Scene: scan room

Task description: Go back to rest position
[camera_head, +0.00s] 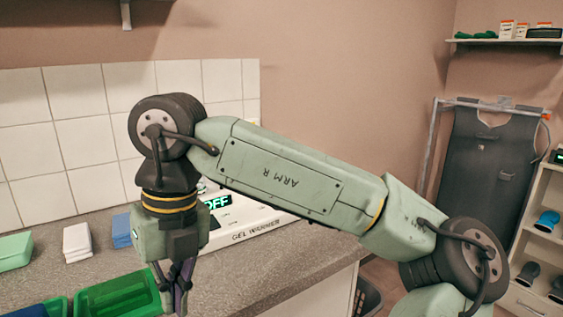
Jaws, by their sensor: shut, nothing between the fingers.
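My gripper (178,287) points down at the lower left of the view, over the front part of the counter. Its fingers are shut and hold nothing. My arm runs from the lower right up across the middle of the view and bends down at the left to the gripper. The gripper is just right of a green tray (92,296); I cannot tell whether they touch.
A gel warmer (250,228) reading OFF stands on the grey counter (285,262), partly hidden behind my arm. Green, white (77,242) and blue (121,230) stacks lie at the left. A dark apron (487,165) hangs beside a shelf unit at the right.

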